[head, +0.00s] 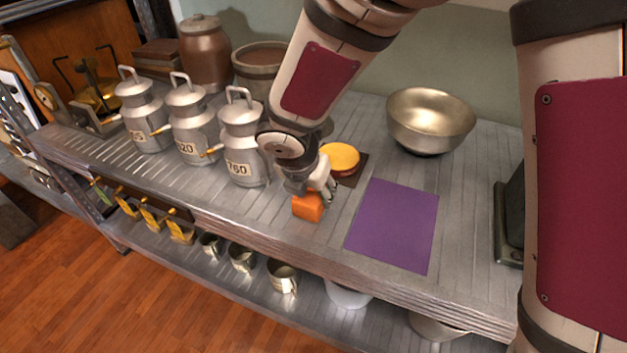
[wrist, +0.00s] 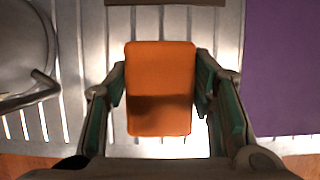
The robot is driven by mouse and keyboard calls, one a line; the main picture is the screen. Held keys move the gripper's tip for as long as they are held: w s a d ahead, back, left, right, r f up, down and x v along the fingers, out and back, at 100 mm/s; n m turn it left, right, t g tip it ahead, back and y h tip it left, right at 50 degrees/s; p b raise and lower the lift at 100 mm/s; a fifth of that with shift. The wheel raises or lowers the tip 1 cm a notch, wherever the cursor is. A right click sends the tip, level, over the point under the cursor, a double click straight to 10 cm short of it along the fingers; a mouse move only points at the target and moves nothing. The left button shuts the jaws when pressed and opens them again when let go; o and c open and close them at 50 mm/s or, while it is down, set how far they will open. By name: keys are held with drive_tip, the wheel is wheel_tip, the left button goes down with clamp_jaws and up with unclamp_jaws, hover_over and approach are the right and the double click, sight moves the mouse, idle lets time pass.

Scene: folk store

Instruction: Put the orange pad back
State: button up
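The orange pad (head: 307,206) is a small block near the front edge of the metal counter, below my gripper (head: 322,188). In the wrist view the orange pad (wrist: 161,70) fills the space between the two fingers of my gripper (wrist: 160,85). The green-lined finger pads press close against its left and right sides, so my gripper looks shut on it. The lower part of the pad is in shadow. I cannot tell whether its underside touches the counter.
A purple mat (head: 392,225) lies to the right. Behind are a yellow-topped round item (head: 341,156) on a dark brown square (head: 350,176) and a metal bowl (head: 430,120). Several milk cans, one close (head: 243,145), stand left. Small mugs (head: 283,277) sit on the lower shelf.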

drive_tip(key=o, duration=0.4)
drive_tip(key=shift+c, duration=0.2)
drive_tip(key=p+v, duration=0.4)
drive_tip(key=v, duration=0.8)
drive_tip(key=shift+r, duration=0.2)
drive_tip(key=s+d+r+m+g, duration=0.1)
drive_tip(key=s+d+r+m, duration=0.2)
drive_tip(key=d+m, duration=0.35)
drive_tip(key=s+d+r+m+h, duration=0.1)
drive_tip(key=s+d+r+m, duration=0.3)
drive_tip(key=d, duration=0.3)
drive_tip(key=s+d+r+m+g, duration=0.1)
drive_tip(key=s+d+r+m, duration=0.2)
drive_tip(key=d+m, duration=0.35)
drive_tip(key=s+d+m+g+y, duration=0.1)
drive_tip(key=s+d+m+y, duration=0.1)
drive_tip(key=s+m, duration=1.3)
drive_tip(key=shift+s+d+r+y, duration=0.15)
drive_tip(key=shift+d+r+y, duration=0.25)
drive_tip(key=shift+d, duration=0.35)
